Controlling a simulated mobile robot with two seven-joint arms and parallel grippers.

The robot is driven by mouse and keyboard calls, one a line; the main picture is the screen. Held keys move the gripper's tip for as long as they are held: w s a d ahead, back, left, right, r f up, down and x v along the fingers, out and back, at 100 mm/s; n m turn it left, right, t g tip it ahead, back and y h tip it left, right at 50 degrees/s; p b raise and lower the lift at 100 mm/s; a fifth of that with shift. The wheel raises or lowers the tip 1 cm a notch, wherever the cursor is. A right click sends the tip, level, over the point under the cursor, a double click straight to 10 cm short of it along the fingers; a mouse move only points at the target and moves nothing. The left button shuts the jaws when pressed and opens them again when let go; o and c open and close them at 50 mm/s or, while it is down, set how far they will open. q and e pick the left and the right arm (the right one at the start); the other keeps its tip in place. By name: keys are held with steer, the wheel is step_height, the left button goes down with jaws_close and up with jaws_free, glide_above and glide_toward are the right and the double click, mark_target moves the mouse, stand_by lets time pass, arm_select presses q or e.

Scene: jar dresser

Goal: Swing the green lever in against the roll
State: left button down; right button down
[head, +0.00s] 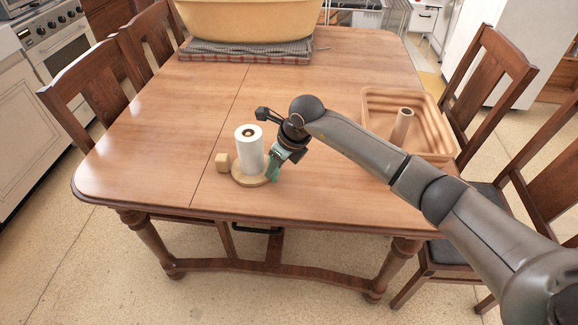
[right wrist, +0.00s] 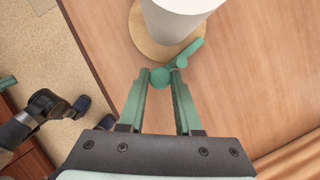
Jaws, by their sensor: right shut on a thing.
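The white roll (head: 249,150) stands upright on a round wooden base (head: 238,180) near the table's front edge. It shows at the top of the right wrist view (right wrist: 178,18), its top cut off. The green lever (right wrist: 188,54) lies beside the roll at the rim of the base; its rounded end is between my right fingertips. My right gripper (right wrist: 160,80) points down at the lever and is shut on it. In the head view the right gripper (head: 273,170) is right of the roll and partly hides the lever. I cannot tell whether the lever touches the roll. My left gripper is not in view.
A ribbed wooden tray (head: 372,118) with an upright post (head: 402,127) is at the right. A large tan tub (head: 250,20) rests on a folded cloth at the back. The table's middle left is clear.

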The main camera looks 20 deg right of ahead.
steer(key=shift+a, duration=0.2)
stand_by(0.4)
steer(key=c, duration=0.6)
jaws_free()
steer(key=shift+r, duration=0.1)
steer(key=shift+s+d+r, duration=0.1)
steer(key=shift+d+r, duration=0.05)
steer(key=shift+r, duration=0.2)
steer(key=v, duration=1.1)
steer(key=shift+s+r, duration=0.2)
steer(key=shift+r, duration=0.1)
